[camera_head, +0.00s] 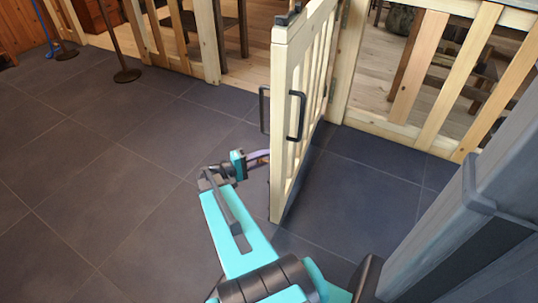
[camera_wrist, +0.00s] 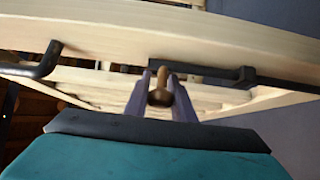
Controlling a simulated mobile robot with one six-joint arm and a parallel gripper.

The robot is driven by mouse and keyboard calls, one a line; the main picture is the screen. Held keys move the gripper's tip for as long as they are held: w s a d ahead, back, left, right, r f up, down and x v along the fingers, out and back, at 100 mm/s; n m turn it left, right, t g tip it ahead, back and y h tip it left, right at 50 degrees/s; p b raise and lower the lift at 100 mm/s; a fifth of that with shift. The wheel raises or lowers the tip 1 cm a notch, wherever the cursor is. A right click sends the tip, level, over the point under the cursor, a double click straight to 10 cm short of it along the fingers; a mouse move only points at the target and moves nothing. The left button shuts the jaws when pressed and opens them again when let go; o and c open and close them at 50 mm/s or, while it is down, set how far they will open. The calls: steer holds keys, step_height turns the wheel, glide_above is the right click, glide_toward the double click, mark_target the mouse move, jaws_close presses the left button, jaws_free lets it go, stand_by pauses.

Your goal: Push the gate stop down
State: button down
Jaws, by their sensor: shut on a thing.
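The wooden gate (camera_head: 283,120) stands swung open, with dark pull handles on its faces. The gate stop (camera_wrist: 215,72) is a dark bar lying along the rail from a dark bracket at right. A brown rounded knob (camera_wrist: 159,97) shows at its left end, between my fingers. My gripper (camera_wrist: 160,85) is shut on this knob. In the head view my gripper (camera_head: 262,155) is at the gate's left face, low down; the stop is hidden there.
A slatted wooden fence (camera_head: 420,75) runs behind the gate, with furniture beyond it. A grey post (camera_head: 450,220) stands at the right. Dark tiled floor (camera_head: 100,160) is open to the left. A post base (camera_head: 127,75) stands at the far left.

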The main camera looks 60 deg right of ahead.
steer(key=shift+f, duration=0.35)
steer(key=c, duration=1.7)
jaws_free()
steer(key=shift+o, duration=0.7)
steer(key=shift+a+r, duration=0.1)
steer(key=p+v, duration=0.2)
steer(key=v, duration=1.1)
steer(key=shift+w+a+p, duration=0.25)
steer(key=shift+a+p, duration=0.05)
steer(key=shift+p, duration=0.1)
